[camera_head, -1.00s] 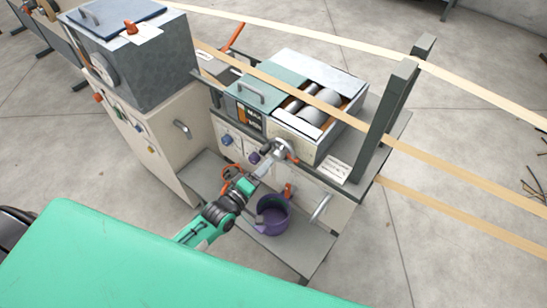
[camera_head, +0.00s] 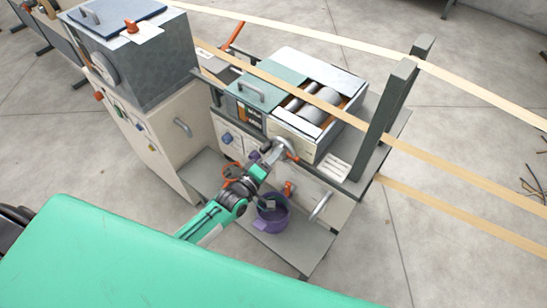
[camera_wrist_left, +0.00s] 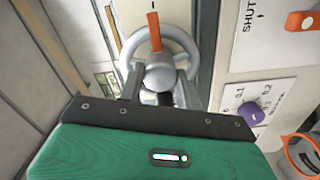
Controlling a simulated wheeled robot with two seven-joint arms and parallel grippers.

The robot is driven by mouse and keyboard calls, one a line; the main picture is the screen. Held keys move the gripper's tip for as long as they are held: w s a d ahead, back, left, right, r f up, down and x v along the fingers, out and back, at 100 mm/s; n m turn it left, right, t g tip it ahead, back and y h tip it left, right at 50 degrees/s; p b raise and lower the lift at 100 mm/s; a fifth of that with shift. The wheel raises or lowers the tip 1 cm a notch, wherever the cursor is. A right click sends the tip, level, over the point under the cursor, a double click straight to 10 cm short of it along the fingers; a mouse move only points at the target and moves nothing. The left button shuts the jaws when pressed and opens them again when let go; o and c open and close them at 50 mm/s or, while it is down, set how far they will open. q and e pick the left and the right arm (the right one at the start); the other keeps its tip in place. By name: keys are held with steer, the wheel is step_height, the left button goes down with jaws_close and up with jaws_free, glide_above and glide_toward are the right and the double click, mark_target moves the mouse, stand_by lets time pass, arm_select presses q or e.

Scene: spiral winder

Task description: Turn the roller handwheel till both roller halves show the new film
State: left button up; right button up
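The roller handwheel (camera_wrist_left: 183,45) is a light grey ring with a round hub and an orange bar across its top rim in the left wrist view. In the head view the handwheel (camera_head: 287,147) is on the front of the winder, partly hidden by my arm. My left gripper (camera_wrist_left: 160,88) has its two dark fingers apart, one on each side below the hub; contact cannot be told. It also shows in the head view (camera_head: 272,152). The roller (camera_head: 312,108) lies in the open-topped box, grey with some orange around it, partly covered by a film strip. My right gripper is out of view.
A purple bucket (camera_head: 272,215) stands on the low shelf below my left arm. A purple knob (camera_wrist_left: 250,112) is right of the handwheel. Tan film strips (camera_head: 450,170) cross above the box, past a dark post (camera_head: 385,120). A grey cabinet (camera_head: 140,70) stands at left.

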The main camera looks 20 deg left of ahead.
arm_select(q)
steer(key=shift+m, duration=0.3)
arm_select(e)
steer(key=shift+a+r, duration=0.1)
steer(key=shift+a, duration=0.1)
arm_select(q)
steer(key=shift+f+m+b, duration=0.1)
steer(key=shift+m+b, duration=1.15)
steer(key=shift+m, duration=15.65)
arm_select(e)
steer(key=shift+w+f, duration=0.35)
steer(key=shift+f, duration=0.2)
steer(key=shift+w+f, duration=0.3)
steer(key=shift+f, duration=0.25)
